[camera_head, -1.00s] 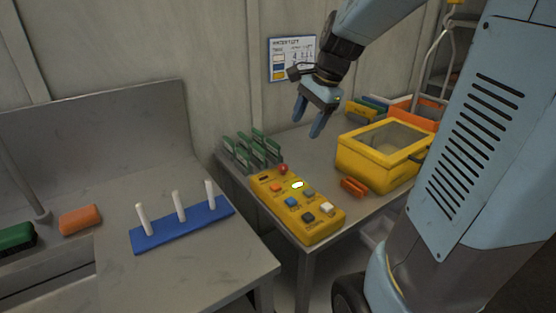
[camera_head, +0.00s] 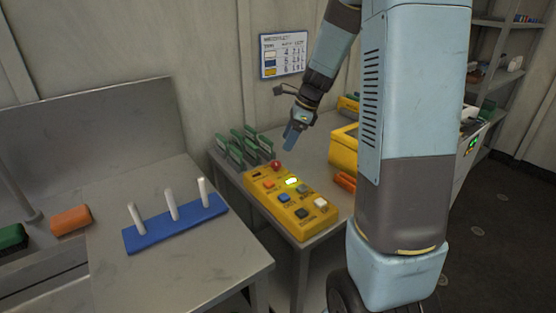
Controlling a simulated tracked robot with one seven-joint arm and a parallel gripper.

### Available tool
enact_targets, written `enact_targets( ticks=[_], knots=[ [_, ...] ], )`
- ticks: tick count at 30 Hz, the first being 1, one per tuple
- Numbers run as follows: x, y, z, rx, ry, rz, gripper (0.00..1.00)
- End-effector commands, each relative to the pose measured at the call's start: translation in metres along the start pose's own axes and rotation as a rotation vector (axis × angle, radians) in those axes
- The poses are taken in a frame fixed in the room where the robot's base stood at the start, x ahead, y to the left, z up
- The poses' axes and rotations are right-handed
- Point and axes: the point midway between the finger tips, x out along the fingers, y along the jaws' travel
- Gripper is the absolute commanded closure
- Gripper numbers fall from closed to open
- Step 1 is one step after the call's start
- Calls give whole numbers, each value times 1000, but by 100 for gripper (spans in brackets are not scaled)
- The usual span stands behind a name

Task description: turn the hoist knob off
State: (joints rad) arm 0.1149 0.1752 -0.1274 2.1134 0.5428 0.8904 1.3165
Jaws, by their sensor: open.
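A yellow control box (camera_head: 318,228) lies on the grey table in the head view. It bears a red knob (camera_head: 276,165), an orange one (camera_head: 268,184), a glowing yellow-green one (camera_head: 291,181), a blue one (camera_head: 284,198) and grey, white and dark ones. The labels are too small to read, so I cannot tell which is the hoist knob. My gripper (camera_head: 291,140) points down, open and empty, above and behind the red end of the box. It appears apart from the box, and its fingers overlap in this view.
Green cards in a rack (camera_head: 237,146) stand left of the box. A yellow bin (camera_head: 343,150) and an orange piece (camera_head: 345,181) lie to its right, partly behind my arm. A blue base with white pegs (camera_head: 176,224) sits on the left bench. A chart (camera_head: 284,54) hangs behind.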

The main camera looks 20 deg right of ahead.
Motion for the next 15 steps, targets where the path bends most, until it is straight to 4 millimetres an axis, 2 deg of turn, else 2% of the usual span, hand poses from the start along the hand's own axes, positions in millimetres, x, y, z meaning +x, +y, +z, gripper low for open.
enact_targets(
  ticks=[9, 15],
  knots=[
    [56, 1, -1, 1, 1, 3, 37],
    [78, 0, -1, 0, 0, 2, 37]
  ],
)
